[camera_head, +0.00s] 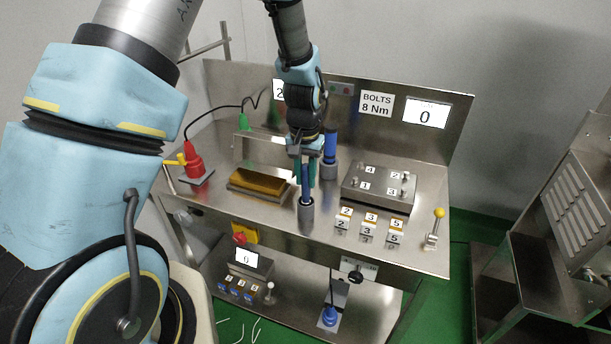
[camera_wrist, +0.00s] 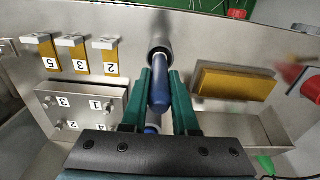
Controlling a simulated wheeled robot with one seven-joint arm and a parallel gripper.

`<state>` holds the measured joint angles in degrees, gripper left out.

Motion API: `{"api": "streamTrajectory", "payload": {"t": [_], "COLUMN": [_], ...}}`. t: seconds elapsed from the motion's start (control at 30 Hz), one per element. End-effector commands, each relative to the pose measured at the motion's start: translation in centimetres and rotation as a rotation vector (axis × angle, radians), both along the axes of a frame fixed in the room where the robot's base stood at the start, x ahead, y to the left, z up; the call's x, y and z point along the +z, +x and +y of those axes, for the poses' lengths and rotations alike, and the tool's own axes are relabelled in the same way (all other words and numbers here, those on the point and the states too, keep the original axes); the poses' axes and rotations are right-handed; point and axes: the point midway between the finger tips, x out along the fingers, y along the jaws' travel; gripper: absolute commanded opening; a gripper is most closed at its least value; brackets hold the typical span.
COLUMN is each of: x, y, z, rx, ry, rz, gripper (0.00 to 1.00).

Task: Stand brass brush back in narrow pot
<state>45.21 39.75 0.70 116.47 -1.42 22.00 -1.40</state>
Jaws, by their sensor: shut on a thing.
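My gripper (camera_head: 304,184) is shut on the blue handle of a brush (camera_head: 307,190), near the front middle of the steel bench. In the wrist view, the teal fingers (camera_wrist: 160,78) stand on either side of the blue handle (camera_wrist: 160,96). The brush points down at a narrow grey pot (camera_head: 306,217), which also shows in the wrist view (camera_wrist: 160,43). Its lower end is at or inside the pot's mouth; I cannot tell how deep. The bristles are hidden. The brush looks roughly upright.
A second pot (camera_head: 329,170) with a blue-handled tool (camera_head: 330,145) stands behind. A numbered bolt block (camera_head: 380,183) and tagged yellow blocks (camera_head: 369,228) are right. A brown-topped block (camera_head: 259,184) and red tool (camera_head: 193,163) are left. A yellow-knobbed lever (camera_head: 436,226) rises at right.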

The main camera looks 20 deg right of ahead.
Motion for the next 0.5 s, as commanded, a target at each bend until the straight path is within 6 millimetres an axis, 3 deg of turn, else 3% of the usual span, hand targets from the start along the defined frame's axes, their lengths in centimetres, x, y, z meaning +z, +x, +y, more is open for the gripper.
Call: {"api": "streamTrajectory", "payload": {"t": [0.07,0.1,0.33,0.5], "x": [-0.38,-0.26,-0.23,-0.22], "y": [0.0,0.01,0.0,0.0], "z": [0.0,-0.01,0.01,0.01], "rx": [0.0,0.0,0.0,0.0], "ry": [0.0,0.0,0.0,0.0], "rz": [0.0,0.0,0.0,0.0], "gripper": [0.0,0.31,0.57,0.58]}}
